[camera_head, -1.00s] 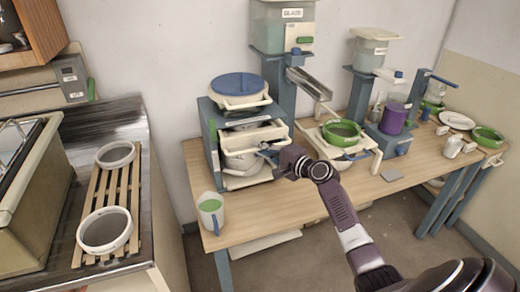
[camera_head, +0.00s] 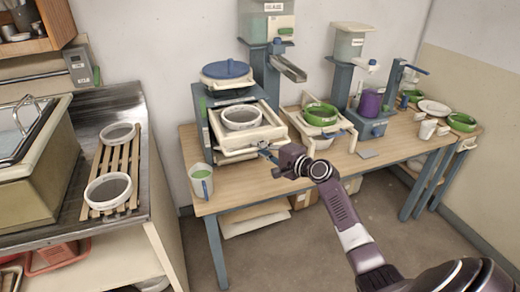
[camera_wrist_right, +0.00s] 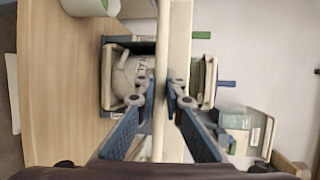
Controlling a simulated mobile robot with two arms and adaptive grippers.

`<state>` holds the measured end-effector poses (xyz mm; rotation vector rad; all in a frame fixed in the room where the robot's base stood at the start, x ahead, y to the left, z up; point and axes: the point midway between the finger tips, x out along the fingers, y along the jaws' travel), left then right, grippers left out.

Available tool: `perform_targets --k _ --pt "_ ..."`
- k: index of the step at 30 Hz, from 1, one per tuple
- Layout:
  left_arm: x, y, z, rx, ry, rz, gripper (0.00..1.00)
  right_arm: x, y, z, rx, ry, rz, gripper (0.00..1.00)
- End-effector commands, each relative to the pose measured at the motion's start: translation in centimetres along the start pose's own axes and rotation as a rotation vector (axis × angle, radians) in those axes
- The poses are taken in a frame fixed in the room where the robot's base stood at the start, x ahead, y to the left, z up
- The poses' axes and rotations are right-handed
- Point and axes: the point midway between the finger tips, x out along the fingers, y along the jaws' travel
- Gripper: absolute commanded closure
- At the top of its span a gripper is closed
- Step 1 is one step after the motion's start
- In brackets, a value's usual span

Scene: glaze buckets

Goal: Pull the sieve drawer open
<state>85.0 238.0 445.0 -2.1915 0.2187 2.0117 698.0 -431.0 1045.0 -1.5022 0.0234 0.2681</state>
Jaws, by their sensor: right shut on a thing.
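The sieve drawer (camera_head: 238,156) is a cream tray that sticks out of the front of a blue-framed stand (camera_head: 203,122) on the wooden table. A round grey-white sieve (camera_head: 241,117) sits in it. My right gripper (camera_head: 268,152) is at the right part of the drawer's front. In the right wrist view, its blue fingers (camera_wrist_right: 162,92) are shut on a cream bar (camera_wrist_right: 175,40) of the drawer front. The exact contact is partly hidden by the fingers. My left gripper is not in view.
A green bowl (camera_head: 320,114) rests on a cream frame to the right. A blue-lidded pot (camera_head: 226,74) stands above the drawer. The table front (camera_head: 300,180) has bare room.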

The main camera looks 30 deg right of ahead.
Motion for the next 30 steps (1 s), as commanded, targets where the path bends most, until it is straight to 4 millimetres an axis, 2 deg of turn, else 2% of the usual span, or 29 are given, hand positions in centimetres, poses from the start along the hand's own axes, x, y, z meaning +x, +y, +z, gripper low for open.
perform_targets --k 5,6,10,20,25,30 --pt "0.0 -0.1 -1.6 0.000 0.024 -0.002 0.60 0.0 -0.1 0.0 0.000 0.000 -0.002 1.00" --pt "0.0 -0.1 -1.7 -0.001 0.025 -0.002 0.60 0.0 -0.1 0.0 0.000 0.000 -0.002 0.88" --pt "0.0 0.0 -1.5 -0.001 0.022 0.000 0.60 0.0 -0.1 0.0 0.000 0.000 -0.001 0.74" --pt "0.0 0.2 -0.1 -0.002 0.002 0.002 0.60 -0.2 0.0 0.0 0.000 0.001 0.000 0.73" --pt "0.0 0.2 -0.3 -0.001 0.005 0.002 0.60 -2.1 0.1 -0.1 -0.001 0.002 0.000 0.73" --pt "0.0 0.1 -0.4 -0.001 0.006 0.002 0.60 -5.5 0.1 -0.1 -0.001 0.001 0.001 0.73"
